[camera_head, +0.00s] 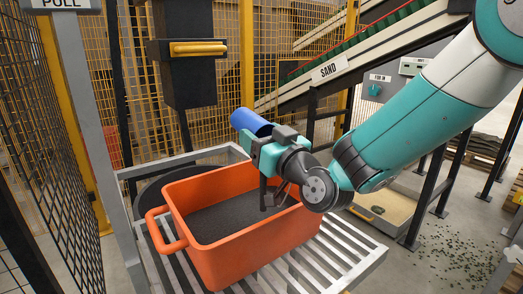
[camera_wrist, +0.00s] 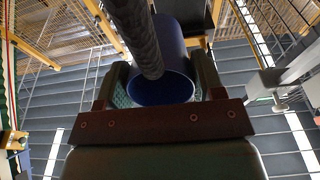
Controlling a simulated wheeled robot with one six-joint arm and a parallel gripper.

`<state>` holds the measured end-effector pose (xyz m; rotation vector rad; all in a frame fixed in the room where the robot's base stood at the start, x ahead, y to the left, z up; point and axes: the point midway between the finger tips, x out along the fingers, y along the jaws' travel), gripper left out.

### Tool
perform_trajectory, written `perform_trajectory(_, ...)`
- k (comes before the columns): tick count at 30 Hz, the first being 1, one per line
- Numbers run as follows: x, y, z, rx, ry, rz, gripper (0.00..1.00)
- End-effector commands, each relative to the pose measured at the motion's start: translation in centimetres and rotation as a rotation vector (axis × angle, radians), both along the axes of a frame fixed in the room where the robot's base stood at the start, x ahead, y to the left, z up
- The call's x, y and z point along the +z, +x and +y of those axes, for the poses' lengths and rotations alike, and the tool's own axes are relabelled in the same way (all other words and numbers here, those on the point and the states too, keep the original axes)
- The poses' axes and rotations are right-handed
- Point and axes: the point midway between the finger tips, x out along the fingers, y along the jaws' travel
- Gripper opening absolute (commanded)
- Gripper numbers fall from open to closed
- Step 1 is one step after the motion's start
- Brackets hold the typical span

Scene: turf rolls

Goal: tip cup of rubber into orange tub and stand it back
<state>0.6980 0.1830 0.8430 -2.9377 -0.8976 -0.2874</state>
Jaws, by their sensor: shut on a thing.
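My gripper (camera_head: 262,143) is shut on the blue cup (camera_head: 250,122) and holds it, strongly tilted, above the orange tub (camera_head: 232,259). A dark upright strip also shows under my gripper in the head view. Dark rubber granules (camera_head: 225,217) cover the tub's floor. The cup's inside is hidden in the head view.
The tub stands on a slatted metal table (camera_head: 345,255). A black box with a yellow handle (camera_head: 198,49) hangs behind. A conveyor marked SAND (camera_head: 330,70) rises at the back right. Mesh fencing stands left, and a tray (camera_head: 385,207) lies right.

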Motion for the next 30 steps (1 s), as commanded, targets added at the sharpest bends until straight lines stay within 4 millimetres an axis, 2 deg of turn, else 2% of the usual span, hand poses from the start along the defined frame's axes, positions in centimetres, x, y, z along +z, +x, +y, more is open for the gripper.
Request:
perform_trajectory(1, -0.43, -0.02, -0.02, 0.000, 0.008, -0.012, 0.36)
perform_trajectory(12, -0.38, -0.22, -0.17, -0.001, 0.058, -0.085, 0.36)
perform_trajectory(30, 0.24, -0.45, -0.31, 0.000, 0.106, -0.158, 0.36)
